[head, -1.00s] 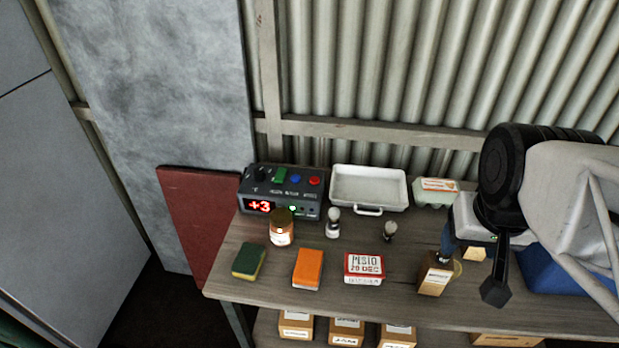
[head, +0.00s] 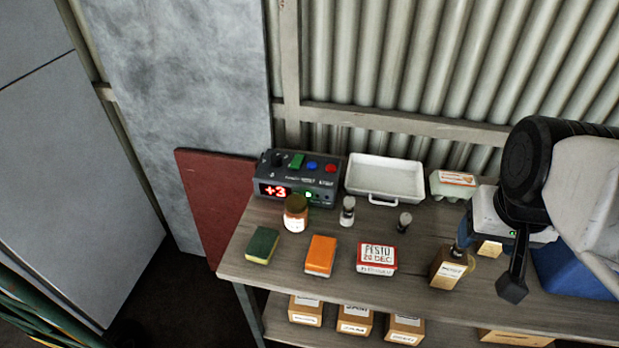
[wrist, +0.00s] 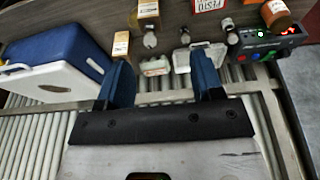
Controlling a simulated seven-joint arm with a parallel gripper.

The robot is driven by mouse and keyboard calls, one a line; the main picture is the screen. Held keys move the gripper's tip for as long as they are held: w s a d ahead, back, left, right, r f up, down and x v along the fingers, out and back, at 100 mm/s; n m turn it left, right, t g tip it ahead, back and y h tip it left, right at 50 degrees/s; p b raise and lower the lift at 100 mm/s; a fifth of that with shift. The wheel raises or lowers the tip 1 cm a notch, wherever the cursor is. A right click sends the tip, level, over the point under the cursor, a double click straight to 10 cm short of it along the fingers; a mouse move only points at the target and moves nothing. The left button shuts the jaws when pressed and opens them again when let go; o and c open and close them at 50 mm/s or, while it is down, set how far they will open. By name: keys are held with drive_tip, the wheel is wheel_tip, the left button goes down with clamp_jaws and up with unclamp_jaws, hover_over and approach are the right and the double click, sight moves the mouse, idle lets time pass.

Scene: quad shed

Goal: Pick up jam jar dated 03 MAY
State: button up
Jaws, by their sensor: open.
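A jam jar (head: 295,213) with a brown lid and a pale label stands upright on the shelf, in front of the grey control box. The writing on its label is too small to read. In the wrist view the jar (wrist: 275,15) shows at the top right, cut by the frame edge. My gripper (wrist: 161,75) is open, with two blue fingers apart and nothing between them. It hangs over the right part of the shelf in the head view, well to the right of the jar and not touching it.
The control box (head: 299,178) reads +3 behind the jar. A white tray (head: 386,178), two small brushes (head: 347,212), a green sponge (head: 262,245), an orange block (head: 321,255) and a PESTO tub (head: 377,259) stand nearby. A brown box (head: 449,267) and a blue cooler (wrist: 55,55) are further right.

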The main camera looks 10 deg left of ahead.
drive_tip(key=o, duration=0.7)
drive_tip(key=m+g+y, duration=0.3)
drive_tip(key=m+y, duration=1.1)
drive_tip(key=m, duration=0.3)
approach(305, 203)
drive_tip(key=x, duration=0.5)
drive_tip(key=shift+x, duration=1.3)
drive_tip(key=shift+a, duration=0.1)
